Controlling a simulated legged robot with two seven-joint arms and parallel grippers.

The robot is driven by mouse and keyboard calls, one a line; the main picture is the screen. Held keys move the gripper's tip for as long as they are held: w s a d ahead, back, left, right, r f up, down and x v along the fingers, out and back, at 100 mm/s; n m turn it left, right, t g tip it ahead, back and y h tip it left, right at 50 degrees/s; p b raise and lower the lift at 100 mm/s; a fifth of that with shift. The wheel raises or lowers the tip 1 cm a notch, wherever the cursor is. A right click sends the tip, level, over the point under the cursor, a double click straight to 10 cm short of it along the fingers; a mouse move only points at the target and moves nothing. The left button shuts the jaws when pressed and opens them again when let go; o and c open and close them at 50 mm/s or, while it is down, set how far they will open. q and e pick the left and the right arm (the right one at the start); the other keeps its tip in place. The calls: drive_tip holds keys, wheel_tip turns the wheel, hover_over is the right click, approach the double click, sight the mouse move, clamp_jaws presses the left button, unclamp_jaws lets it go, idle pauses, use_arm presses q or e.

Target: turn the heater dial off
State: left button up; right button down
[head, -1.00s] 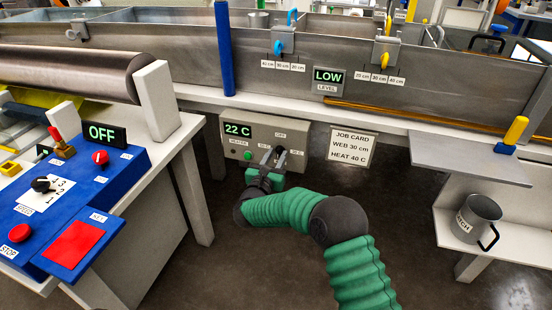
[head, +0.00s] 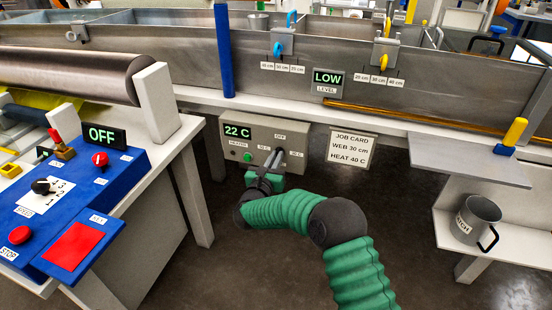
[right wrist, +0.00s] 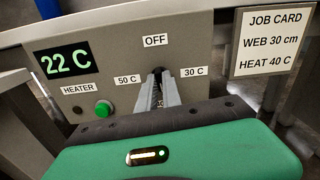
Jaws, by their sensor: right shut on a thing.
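The heater box (head: 236,148) is a grey panel under the bath's front, with a 22 C display and a green button. It also shows in the right wrist view (right wrist: 112,48). Its labels read OFF at the top, 50 C at the left and 30 C at the right. The dark heater dial (right wrist: 157,73) sits between these labels, mostly hidden by my fingers, so I cannot tell its setting. My right gripper (head: 271,160) is shut on the dial; its fingers (right wrist: 157,92) reach up to it in the right wrist view. My left gripper is not in view.
A job card (head: 352,147) hangs right of the box and reads WEB 30 cm, HEAT 40 C. A blue control panel (head: 105,187) stands at the left, and a grey jug (head: 478,219) on a low shelf at the right. The floor between is clear.

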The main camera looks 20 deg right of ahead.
drive_tip(key=shift+s+a+f+n+p, duration=0.2)
drive_tip(key=shift+n+p, duration=1.9)
drive_tip(key=shift+n, duration=3.7)
drive_tip(key=shift+w+d+f+n+p, duration=0.2)
drive_tip(key=shift+n+p, duration=1.95)
drive_tip(key=shift+n, duration=3.65)
drive_tip(key=shift+s+a+f+n+p, duration=0.25)
drive_tip(key=shift+n+p, duration=1.85)
drive_tip(key=shift+n, duration=3.7)
drive_tip(key=shift+d+f, duration=0.1)
drive_tip(key=c, duration=1.6)
unclamp_jaws()
drive_tip(key=shift+w, duration=0.15)
drive_tip(key=shift+o, duration=0.4)
drive_tip(key=shift+r, duration=0.3)
